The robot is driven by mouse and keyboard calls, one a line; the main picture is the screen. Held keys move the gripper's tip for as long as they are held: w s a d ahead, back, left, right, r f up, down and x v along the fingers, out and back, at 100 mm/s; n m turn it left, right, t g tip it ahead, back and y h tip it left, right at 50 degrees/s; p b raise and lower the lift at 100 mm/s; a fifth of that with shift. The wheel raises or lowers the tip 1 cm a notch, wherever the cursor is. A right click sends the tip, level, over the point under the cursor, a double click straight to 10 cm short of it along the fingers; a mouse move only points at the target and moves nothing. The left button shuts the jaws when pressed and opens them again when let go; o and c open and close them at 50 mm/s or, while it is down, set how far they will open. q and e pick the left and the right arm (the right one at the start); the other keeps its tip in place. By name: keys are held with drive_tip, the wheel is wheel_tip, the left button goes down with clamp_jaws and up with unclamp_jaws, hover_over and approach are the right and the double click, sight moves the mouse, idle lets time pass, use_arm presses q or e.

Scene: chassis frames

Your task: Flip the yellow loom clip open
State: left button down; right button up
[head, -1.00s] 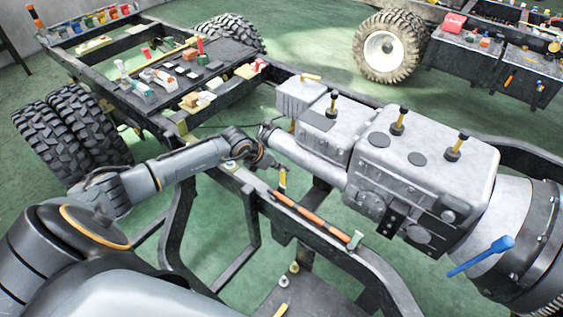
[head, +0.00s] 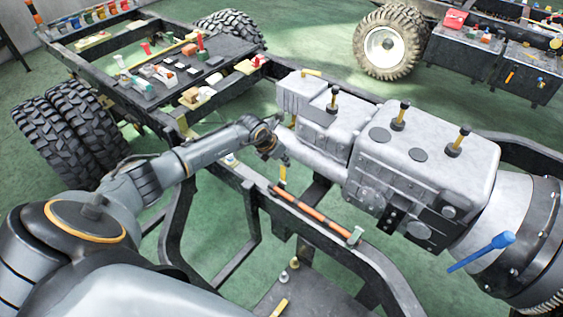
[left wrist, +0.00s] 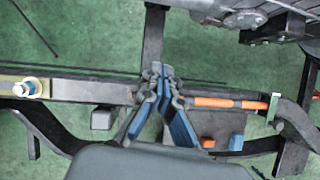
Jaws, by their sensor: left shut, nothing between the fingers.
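The yellow loom clip (head: 282,174) shows in the head view as a small upright yellow strip on the frame rail, at the left end of the orange loom (head: 314,211). My left gripper (head: 286,160) is shut and empty, its tips just above and beside the clip; I cannot tell if they touch it. In the left wrist view the shut blue fingers (left wrist: 158,75) are over the rail, left of the orange loom (left wrist: 230,103). The yellow clip cannot be made out there. My right gripper is not in view.
A pale green clip (head: 355,236) holds the loom's right end. The grey engine block (head: 425,165) stands close behind the rail. A blue-handled tool (head: 482,252) lies at the right. A bolt-like part (left wrist: 27,88) stands on the rail at the left of the wrist view.

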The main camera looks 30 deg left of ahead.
use_arm(q)
drive_tip(key=shift+w+d+f+g+b, duration=0.1)
drive_tip(key=shift+w+f+g+b, duration=0.15)
drive_tip(key=shift+w+b, duration=0.3)
drive_tip(key=shift+w+f+g+b, duration=0.15)
drive_tip(key=shift+w+g+b, duration=0.2)
drive_tip(key=shift+b, duration=0.25)
drive_tip(key=shift+w+r, duration=0.1)
drive_tip(key=shift+w, duration=0.2)
drive_tip(key=shift+s+r, duration=0.1)
drive_tip(key=shift+s, duration=0.05)
